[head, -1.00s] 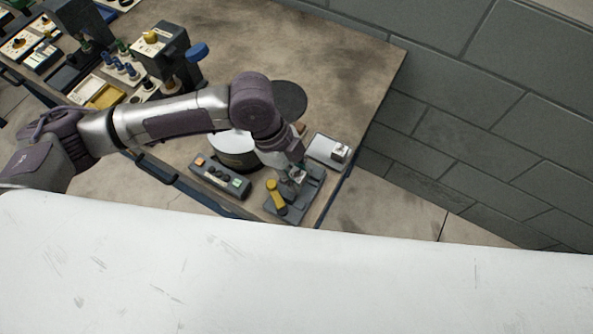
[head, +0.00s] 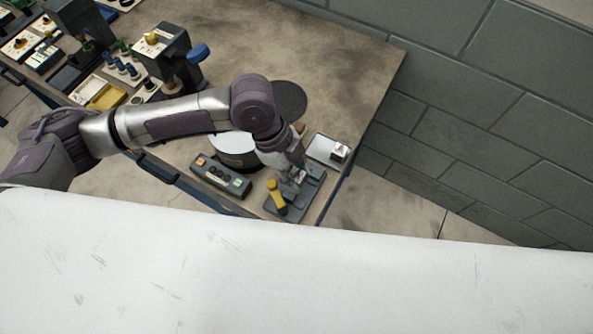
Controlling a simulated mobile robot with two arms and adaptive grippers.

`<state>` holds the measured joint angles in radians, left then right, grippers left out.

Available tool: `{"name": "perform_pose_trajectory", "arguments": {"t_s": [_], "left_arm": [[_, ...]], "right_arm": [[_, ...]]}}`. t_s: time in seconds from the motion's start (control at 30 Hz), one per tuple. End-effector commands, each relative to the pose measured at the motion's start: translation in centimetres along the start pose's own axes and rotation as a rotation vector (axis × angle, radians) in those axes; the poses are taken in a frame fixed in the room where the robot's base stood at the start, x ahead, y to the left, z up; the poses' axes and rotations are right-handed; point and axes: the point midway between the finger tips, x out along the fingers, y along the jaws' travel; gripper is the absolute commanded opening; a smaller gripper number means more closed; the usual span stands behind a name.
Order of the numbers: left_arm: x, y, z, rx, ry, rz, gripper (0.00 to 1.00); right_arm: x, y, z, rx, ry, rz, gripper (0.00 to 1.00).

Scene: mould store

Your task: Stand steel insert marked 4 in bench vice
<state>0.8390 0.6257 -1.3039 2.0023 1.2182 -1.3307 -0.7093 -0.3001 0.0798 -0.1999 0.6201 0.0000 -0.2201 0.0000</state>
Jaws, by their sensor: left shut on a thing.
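The bench vice (head: 312,188), a grey base with a yellow lever, stands at the table's near right corner. My left gripper (head: 296,174) points down over the vice and is shut on a small steel insert. The arm and the small scale hide most of that insert, so I cannot read its mark or tell whether it touches the vice jaws. A shiny metal block (head: 340,151) sits on a pale tray (head: 322,147) just behind and to the right of the vice. My right gripper is out of view.
A control box with buttons (head: 221,177) lies left of the vice. A white round thing (head: 233,146) and a dark disc (head: 289,98) are partly behind my arm. Machines and trays crowd the left. The table's far middle is clear; a block wall stands at right.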

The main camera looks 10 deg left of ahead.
Motion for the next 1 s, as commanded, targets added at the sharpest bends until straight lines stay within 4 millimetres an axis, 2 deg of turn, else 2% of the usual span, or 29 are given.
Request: {"name": "perform_pose_trajectory", "arguments": {"t_s": [0.17,0.2,0.33,0.57,0.7,1.0], "left_arm": [[-0.02,-0.04,-0.03,0.001,0.001,-0.001,0.00],[-0.02,-0.04,-0.03,0.001,0.001,-0.001,0.39],[-0.02,-0.04,-0.03,0.001,0.001,-0.001,0.61],[-0.01,-0.03,-0.01,0.001,0.000,-0.001,0.62],[0.03,0.00,0.04,0.000,-0.001,0.000,0.83],[-0.03,-0.01,0.01,0.000,0.000,0.000,0.83]], "right_arm": [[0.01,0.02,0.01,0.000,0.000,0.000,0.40],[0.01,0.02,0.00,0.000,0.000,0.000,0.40],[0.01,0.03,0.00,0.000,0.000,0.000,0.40],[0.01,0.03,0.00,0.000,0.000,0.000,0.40],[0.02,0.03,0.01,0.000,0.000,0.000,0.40],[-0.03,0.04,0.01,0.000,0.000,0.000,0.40]]}}
